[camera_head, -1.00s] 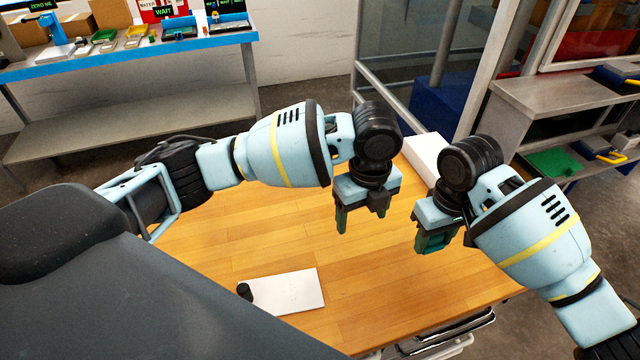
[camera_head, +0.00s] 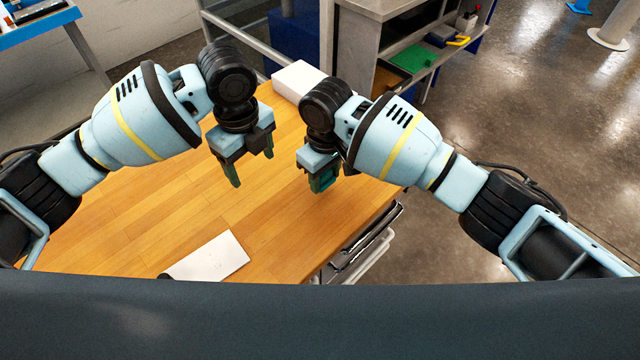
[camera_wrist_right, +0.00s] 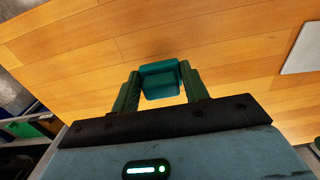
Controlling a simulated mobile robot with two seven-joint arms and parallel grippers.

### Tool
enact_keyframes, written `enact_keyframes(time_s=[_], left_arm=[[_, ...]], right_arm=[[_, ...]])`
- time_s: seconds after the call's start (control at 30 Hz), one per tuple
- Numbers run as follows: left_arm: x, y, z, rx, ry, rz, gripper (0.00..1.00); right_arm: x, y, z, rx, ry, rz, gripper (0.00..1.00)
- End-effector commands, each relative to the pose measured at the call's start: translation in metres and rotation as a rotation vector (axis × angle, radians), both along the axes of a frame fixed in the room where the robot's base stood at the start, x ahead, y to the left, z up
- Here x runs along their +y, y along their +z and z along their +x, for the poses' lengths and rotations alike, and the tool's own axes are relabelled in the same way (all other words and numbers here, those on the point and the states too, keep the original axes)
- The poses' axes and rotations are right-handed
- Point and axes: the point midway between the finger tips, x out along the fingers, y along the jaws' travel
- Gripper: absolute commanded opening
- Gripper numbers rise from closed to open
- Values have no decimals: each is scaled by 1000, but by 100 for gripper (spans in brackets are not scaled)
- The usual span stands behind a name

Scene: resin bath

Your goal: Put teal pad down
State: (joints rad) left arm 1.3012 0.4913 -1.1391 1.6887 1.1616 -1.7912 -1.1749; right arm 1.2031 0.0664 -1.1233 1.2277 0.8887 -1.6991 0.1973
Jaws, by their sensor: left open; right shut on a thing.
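The teal pad (camera_wrist_right: 160,81) is a small block held between the two fingers of my right gripper (camera_wrist_right: 160,88) in the right wrist view. In the head view my right gripper (camera_head: 322,180) is above the right part of the wooden table (camera_head: 150,215), and the teal pad (camera_head: 325,178) shows only partly between its fingers. The pad appears held above the tabletop. My left gripper (camera_head: 251,167) is open and empty over the table, to the left of the right one.
A white sheet or board (camera_head: 210,257) lies on the table's near side. A white box (camera_head: 298,78) stands at the far edge. A grey shelf unit (camera_head: 385,50) with a green tray (camera_head: 410,60) stands beyond. The middle of the tabletop is clear.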

Motion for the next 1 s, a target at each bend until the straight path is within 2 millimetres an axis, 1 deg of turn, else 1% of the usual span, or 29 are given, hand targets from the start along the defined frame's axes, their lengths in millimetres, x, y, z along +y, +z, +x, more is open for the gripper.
enact_keyframes(time_s=[0.27, 0.37, 0.5, 0.57, 0.97, 1.0], left_arm=[[0, 0, 0, -1, 0, -1, 71], [0, 0, 0, 0, 0, 0, 71], [0, 0, 0, 0, 0, 0, 71], [0, 0, 0, 0, 0, 0, 71], [0, 0, 0, 0, 0, 0, 71], [0, 0, 0, 0, 0, 0, 71]], right_arm=[[0, -7, 0, -1, 1, 1, 19], [0, -17, 0, 1, 0, -1, 19], [0, -36, 0, 1, 1, -1, 19], [0, -41, 0, -1, 1, 1, 19], [1, -46, 0, -1, 1, 1, 19], [1, -45, 0, -1, 1, 1, 50]])
